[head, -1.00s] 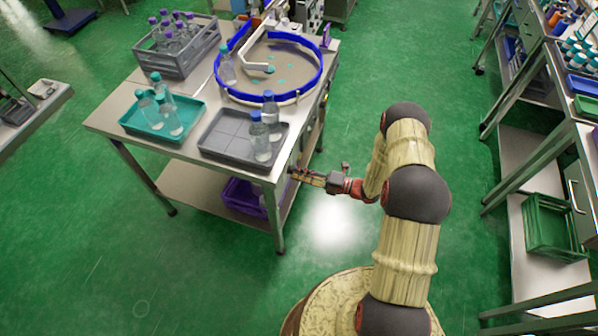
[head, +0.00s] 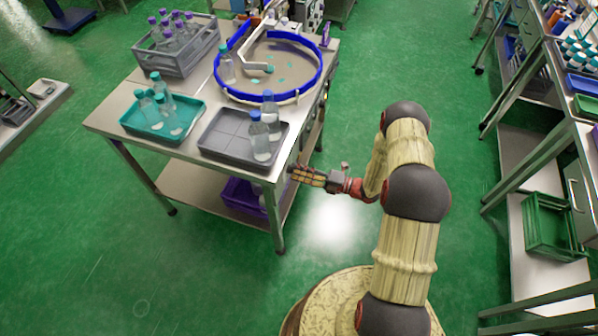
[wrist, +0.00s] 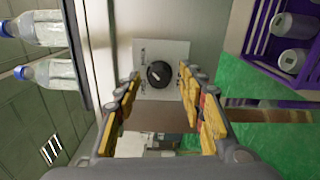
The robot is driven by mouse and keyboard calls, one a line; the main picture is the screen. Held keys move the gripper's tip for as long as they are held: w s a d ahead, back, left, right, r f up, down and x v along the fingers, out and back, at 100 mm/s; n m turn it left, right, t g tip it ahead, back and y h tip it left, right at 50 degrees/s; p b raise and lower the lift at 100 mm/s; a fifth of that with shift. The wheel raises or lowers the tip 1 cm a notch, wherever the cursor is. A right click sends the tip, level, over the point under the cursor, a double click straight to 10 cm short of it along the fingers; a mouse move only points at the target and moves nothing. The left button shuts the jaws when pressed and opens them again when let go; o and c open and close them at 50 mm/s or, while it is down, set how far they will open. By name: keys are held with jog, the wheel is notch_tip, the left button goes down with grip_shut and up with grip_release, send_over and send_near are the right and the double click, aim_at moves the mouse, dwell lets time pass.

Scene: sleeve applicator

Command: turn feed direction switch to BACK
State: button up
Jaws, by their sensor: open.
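The feed direction switch (wrist: 159,73) is a black rotary knob on a pale plate (wrist: 180,50) in the wrist view. The plate sits on the metal side of the table. Small markings flank the knob, but they are too small to read, and I cannot tell which position it points to. My gripper (wrist: 160,95) is open, with one yellow finger on each side of the knob in the picture and nothing between them. I cannot tell how far the fingertips are from it. In the head view my gripper (head: 292,172) is beside the table's right side; the switch is hidden there.
The table (head: 105,118) carries a grey tray (head: 225,150) with bottles, a teal tray (head: 128,122), a grey crate (head: 205,58) and a blue-rimmed round feeder (head: 318,82). A purple crate (head: 236,192) sits on the lower shelf.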

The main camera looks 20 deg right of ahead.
jog(key=v, duration=1.2)
dwell(0.6)
